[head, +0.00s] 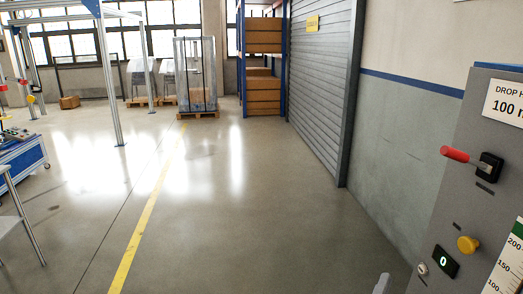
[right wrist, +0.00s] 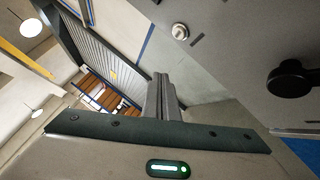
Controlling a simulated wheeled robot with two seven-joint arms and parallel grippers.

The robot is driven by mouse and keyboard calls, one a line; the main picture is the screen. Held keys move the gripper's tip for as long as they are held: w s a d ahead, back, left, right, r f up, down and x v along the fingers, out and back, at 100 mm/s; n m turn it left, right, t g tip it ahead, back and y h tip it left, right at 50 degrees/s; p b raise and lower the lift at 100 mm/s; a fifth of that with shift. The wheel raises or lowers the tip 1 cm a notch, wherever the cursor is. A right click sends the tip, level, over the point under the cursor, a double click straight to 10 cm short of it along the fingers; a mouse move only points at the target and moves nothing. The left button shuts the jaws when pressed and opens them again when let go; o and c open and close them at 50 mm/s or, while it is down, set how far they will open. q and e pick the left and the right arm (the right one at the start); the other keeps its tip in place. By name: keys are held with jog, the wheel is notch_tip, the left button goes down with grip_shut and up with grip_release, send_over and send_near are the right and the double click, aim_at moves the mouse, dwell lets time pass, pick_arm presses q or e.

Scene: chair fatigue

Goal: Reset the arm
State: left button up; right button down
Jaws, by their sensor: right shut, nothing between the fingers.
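A grey machine cabinet (head: 425,215) stands at the right of the head view. On it are a red-handled lever (head: 457,154) on a black mount, a yellow knob (head: 467,244), a small display (head: 445,261) reading 0 and a small silver button (head: 422,268). My right gripper (head: 382,284) just shows at the bottom edge, left of the cabinet and apart from its controls. In the right wrist view its fingers (right wrist: 163,98) are together and empty. That view also shows a silver round button (right wrist: 180,31) and a black knob (right wrist: 290,80). My left gripper is not in view.
A sign (head: 506,101) and a green-and-white scale (head: 508,262) are on the cabinet. A roller shutter (head: 320,80), a shelf with boxes (head: 263,90) and a wrapped pallet load (head: 195,75) stand further back. The floor (head: 230,220) ahead is clear.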

jog(key=s+a+f+m+g+y, duration=0.1)
jog(key=a+f+y, duration=0.2)
jog(key=f, duration=0.8)
jog(key=s+a+f+m+g+y, duration=0.1)
jog(key=s+a+f+g+y, duration=0.15)
jog(key=f, duration=0.75)
jog(key=a+f+m+y, duration=0.1)
jog(key=a+f+y, duration=0.25)
jog(key=f, duration=0.75)
jog(key=s+a+f+m+g+y, duration=0.2)
jog(key=s+f+m, duration=0.3)
jog(key=s+f, duration=0.7)
jog(key=s+a+f+m+g+y, duration=0.3)
jog(key=s+a+f+m, duration=0.2)
jog(key=s+f, duration=0.7)
jog(key=shift+s+m, duration=0.5)
jog(key=shift+s, duration=0.35)
jog(key=shift+d+g, duration=0.1)
jog(key=shift+g, duration=0.15)
